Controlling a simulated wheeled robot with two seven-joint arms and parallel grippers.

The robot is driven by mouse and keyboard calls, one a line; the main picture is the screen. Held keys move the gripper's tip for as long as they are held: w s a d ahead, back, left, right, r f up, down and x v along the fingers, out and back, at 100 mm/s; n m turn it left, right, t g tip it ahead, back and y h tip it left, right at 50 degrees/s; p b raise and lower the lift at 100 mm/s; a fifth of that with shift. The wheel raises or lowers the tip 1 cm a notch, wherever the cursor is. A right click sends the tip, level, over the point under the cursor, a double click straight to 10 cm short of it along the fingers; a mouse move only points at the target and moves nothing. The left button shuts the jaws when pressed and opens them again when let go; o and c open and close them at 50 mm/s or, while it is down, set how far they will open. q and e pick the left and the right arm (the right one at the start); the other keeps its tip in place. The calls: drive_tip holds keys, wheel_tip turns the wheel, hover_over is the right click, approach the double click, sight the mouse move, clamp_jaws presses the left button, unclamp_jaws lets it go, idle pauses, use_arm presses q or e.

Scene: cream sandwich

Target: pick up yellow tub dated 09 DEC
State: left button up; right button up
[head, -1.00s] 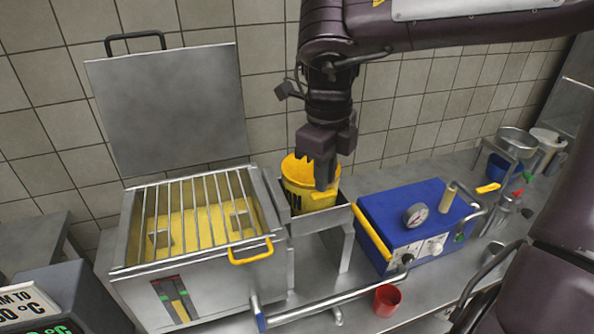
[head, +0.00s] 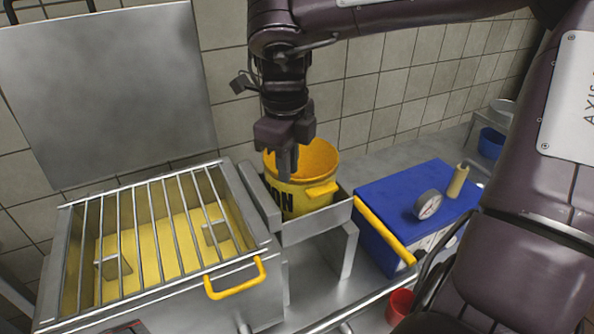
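A yellow tub (head: 313,166) with black lettering ending in "ON" and a yellow handle stands upright in a metal holder (head: 318,226) in the head view. It is open at the top; no date can be read on it. My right gripper (head: 287,162) comes down from above, its fingers pointing down in front of the tub's left rim and upper wall. The fingers overlap in this view, so their gap and any contact with the tub cannot be told. My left gripper is out of view.
A metal vat (head: 257,290) with a bar grate, yellow contents and a raised lid (head: 110,95) stands left of the tub. A blue box (head: 400,196) with a gauge stands right. A red cup (head: 399,304) is in front. My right arm covers the right side.

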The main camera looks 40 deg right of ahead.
sight(285, 193)
drive_tip(key=f, duration=0.4)
drive_tip(key=f+p, duration=0.1)
drive_tip(key=f, duration=0.1)
drive_tip(key=shift+w+a+f, duration=0.15)
drive_tip(key=shift+w+f, duration=0.1)
drive_tip(key=shift+w, duration=0.1)
drive_tip(key=shift+w+f, duration=0.1)
drive_tip(key=shift+f, duration=0.35)
clamp_jaws()
drive_tip(key=shift+r, duration=0.1)
